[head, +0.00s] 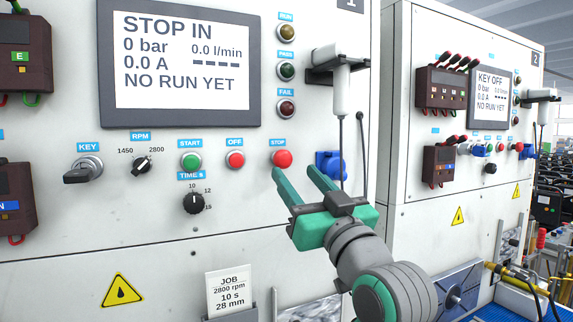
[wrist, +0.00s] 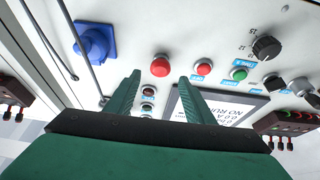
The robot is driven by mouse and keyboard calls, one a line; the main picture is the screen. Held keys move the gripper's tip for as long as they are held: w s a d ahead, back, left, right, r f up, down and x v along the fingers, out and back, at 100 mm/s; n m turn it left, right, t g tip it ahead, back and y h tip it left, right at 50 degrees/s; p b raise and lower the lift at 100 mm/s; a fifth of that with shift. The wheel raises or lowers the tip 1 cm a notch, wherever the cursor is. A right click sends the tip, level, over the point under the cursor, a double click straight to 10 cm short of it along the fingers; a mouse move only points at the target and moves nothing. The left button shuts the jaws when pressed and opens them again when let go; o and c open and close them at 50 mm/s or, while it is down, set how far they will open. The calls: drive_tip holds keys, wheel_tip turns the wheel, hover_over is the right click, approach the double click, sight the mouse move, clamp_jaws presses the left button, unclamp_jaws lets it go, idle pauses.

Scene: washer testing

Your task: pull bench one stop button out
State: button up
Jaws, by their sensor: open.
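The red stop button (head: 281,159) of bench one sits under its STOP label on the white panel. It also shows in the wrist view (wrist: 160,66), above and between the fingers. My gripper (head: 295,180) has green fingers, open and empty, pointing at the panel just below and right of the button. In the wrist view my gripper (wrist: 157,88) has its two fingertips apart, with the button beyond them. I see no contact with the button. The bench one display (head: 182,58) reads STOP IN and NO RUN YET.
The red off button (head: 235,159), green start button (head: 191,161), time knob (head: 193,203) and key switch (head: 83,169) lie to the left. A blue socket (head: 328,164) and a hanging white handset (head: 337,80) with a cable are close on the right. Bench two (head: 463,120) stands farther right.

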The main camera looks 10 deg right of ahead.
sight(284, 160)
drive_tip(key=x, duration=0.4)
drive_tip(key=shift+w+d+r, duration=0.15)
drive_tip(key=shift+w+r, duration=0.05)
drive_tip(key=shift+w, duration=0.05)
drive_tip(key=shift+w+a+r, duration=0.1)
drive_tip(key=shift+w+a, duration=0.3)
drive_tip(key=shift+s, duration=0.1)
